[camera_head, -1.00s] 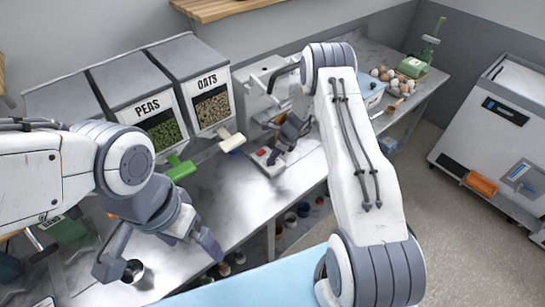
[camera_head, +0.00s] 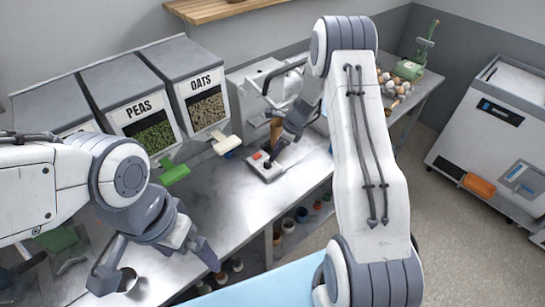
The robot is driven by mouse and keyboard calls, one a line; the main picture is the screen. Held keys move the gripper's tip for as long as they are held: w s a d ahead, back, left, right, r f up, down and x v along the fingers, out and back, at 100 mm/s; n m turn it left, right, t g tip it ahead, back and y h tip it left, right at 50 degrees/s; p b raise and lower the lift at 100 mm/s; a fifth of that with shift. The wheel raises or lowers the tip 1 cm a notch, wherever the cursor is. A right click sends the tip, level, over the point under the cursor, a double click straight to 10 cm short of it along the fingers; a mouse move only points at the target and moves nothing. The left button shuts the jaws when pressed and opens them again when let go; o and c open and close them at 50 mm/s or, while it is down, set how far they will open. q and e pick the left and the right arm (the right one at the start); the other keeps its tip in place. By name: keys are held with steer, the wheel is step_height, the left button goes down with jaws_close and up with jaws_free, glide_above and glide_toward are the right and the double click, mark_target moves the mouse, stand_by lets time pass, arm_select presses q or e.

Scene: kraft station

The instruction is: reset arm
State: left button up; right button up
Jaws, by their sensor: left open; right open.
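My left gripper (camera_head: 154,266) comes in from the left and hangs low over the near left part of the metal bench (camera_head: 205,200). Its grey fingers are spread apart. A small metal cup (camera_head: 129,281) shows beside its left finger; I cannot tell whether they touch. My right arm crosses the right middle of the view and bends back toward the bench. Its gripper (camera_head: 277,155) points down beside a white machine (camera_head: 255,90), close to the machine's base with a red button (camera_head: 257,157). It looks empty, and its fingers are partly hidden from this angle.
Dispenser bins marked PEAS (camera_head: 138,108) and OATS (camera_head: 207,82) stand at the back left, with green and cream handles in front. Eggs (camera_head: 392,82) and a green device (camera_head: 410,70) sit at the far right end. A white cabinet (camera_head: 490,125) stands on the floor at right.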

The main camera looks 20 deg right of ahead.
steer(key=shift+s+r, duration=0.1)
steer(key=shift+r, duration=0.15)
stand_by(0.3)
